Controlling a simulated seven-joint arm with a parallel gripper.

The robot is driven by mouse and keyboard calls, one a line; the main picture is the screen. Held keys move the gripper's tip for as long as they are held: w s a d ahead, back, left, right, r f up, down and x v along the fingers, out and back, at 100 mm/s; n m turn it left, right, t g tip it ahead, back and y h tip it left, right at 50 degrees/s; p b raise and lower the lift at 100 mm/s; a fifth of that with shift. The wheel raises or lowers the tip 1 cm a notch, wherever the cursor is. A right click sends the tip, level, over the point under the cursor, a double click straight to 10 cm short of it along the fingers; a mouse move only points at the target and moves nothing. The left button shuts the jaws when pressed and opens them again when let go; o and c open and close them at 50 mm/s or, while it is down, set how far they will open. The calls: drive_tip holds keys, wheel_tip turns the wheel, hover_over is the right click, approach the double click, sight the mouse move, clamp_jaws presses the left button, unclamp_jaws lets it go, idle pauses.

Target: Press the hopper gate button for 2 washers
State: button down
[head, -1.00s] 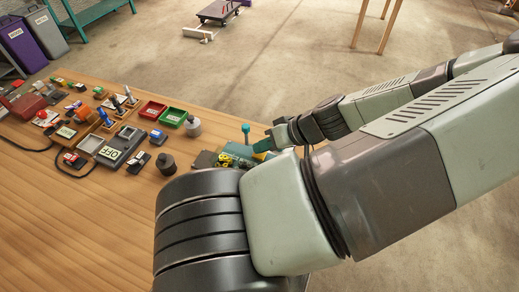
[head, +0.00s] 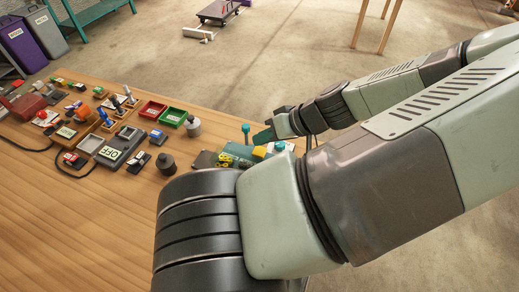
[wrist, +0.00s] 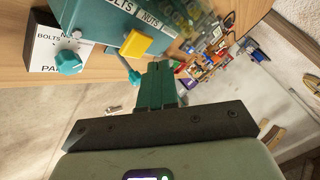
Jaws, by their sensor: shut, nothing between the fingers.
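The teal hopper box (wrist: 165,22) shows in the wrist view with labels reading BOLTS and NUTS; it also shows in the head view (head: 236,149), partly hidden by my arm. A yellow square button (wrist: 136,43) sits on it, also seen in the head view (head: 260,153). A teal knob (wrist: 69,62) sits on a white panel (wrist: 45,47) with partly readable lettering. My gripper (wrist: 160,68) is shut and empty, its teal fingertips just beside the box and apart from the yellow button. In the head view my gripper (head: 264,136) is beyond the box. No washers can be made out.
A teal-topped lever (head: 245,129) stands by the hopper. Red (head: 153,109) and green (head: 173,117) trays, a grey OFF switch box (head: 121,147) and dark knobs crowd the left of the wooden table (head: 60,220). The near table is clear.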

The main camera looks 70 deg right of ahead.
sight(263, 151)
drive_tip(key=shift+r, duration=2.1)
